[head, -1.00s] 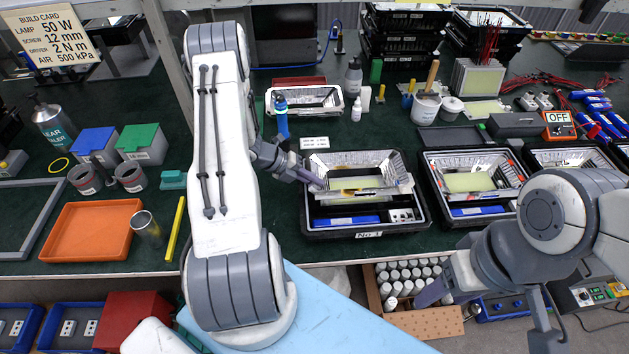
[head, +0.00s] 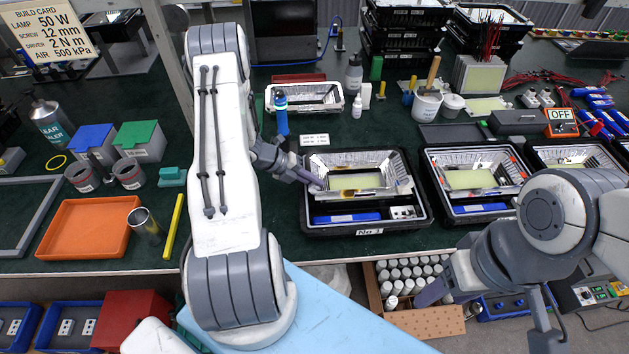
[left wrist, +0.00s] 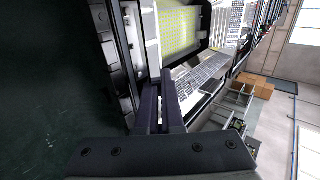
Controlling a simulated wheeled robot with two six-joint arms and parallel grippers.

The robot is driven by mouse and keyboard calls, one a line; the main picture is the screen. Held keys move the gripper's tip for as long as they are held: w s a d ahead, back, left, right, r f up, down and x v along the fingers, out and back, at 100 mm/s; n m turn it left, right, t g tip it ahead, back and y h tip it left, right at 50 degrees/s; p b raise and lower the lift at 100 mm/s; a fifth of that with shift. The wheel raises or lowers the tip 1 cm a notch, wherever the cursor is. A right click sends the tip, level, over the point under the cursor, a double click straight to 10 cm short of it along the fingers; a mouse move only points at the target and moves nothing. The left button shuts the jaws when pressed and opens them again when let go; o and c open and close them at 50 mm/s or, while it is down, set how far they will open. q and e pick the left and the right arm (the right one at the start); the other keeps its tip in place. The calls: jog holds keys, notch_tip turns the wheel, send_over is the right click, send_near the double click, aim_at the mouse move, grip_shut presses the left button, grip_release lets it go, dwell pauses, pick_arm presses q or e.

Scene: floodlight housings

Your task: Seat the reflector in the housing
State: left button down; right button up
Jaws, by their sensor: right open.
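The reflector (head: 372,161), a shiny silver tray-like frame, lies in the black housing (head: 420,212) labelled No 3, around a pale yellow LED panel (head: 355,182). My left gripper (head: 317,184) is at the reflector's left edge. In the left wrist view my left gripper's fingers (left wrist: 161,112) are close together on a thin pale edge of the reflector, beside the yellow panel (left wrist: 180,27). My right gripper (head: 436,292) is open and empty in front of the bench, over a box of white-capped bottles.
Similar housings (head: 475,180) stand to the right of No 3.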

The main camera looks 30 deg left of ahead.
pick_arm(q)
jog(key=shift+f+b, duration=0.6)
jog(key=shift+f, duration=0.25)
jog(key=c, duration=1)
grip_release()
jog(key=shift+r, duration=0.1)
jog(key=shift+s, duration=0.1)
jog(key=shift+s+a, duration=0.1)
jog(key=shift+a, duration=0.15)
jog(key=b+v, duration=0.1)
jog(key=v, duration=0.9)
jog(key=shift+d+r, duration=0.2)
